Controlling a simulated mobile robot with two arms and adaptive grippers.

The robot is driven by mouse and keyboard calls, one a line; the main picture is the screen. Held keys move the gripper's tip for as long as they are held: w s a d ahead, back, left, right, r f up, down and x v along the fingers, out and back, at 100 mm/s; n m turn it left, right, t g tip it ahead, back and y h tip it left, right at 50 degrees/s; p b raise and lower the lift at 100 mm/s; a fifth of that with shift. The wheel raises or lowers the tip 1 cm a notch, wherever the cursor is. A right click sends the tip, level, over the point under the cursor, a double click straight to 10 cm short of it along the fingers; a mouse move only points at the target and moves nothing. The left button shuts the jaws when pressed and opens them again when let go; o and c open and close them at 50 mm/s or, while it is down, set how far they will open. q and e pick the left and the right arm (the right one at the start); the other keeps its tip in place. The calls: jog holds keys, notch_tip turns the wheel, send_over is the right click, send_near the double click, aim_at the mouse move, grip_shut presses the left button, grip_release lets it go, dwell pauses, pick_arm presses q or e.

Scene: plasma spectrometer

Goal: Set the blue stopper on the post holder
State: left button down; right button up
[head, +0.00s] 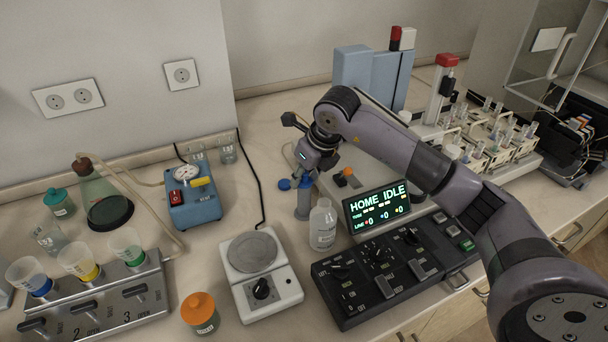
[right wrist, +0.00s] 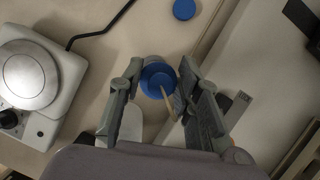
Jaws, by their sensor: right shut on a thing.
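My right gripper (head: 305,180) points down behind the clear bottle. In the right wrist view, its fingers (right wrist: 160,95) are closed in around a round blue stopper (right wrist: 158,78) with a thin pale rod showing on it. The stopper also shows in the head view (head: 306,182) just below the wrist. A pale grey round part shows just past the stopper in the wrist view; I cannot tell if it is the post holder or if the stopper touches it. A separate flat blue disc (head: 284,184) lies on the bench beside the gripper, also in the wrist view (right wrist: 184,9). My left gripper is not in view.
The clear bottle (head: 323,226) stands close in front of the gripper. A white hotplate (head: 262,291) is at front left, and a display box (head: 378,209) and black control panel (head: 393,268) are to the right.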

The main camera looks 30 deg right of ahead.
jog(key=o, duration=1.2)
jog(key=v, duration=1.2)
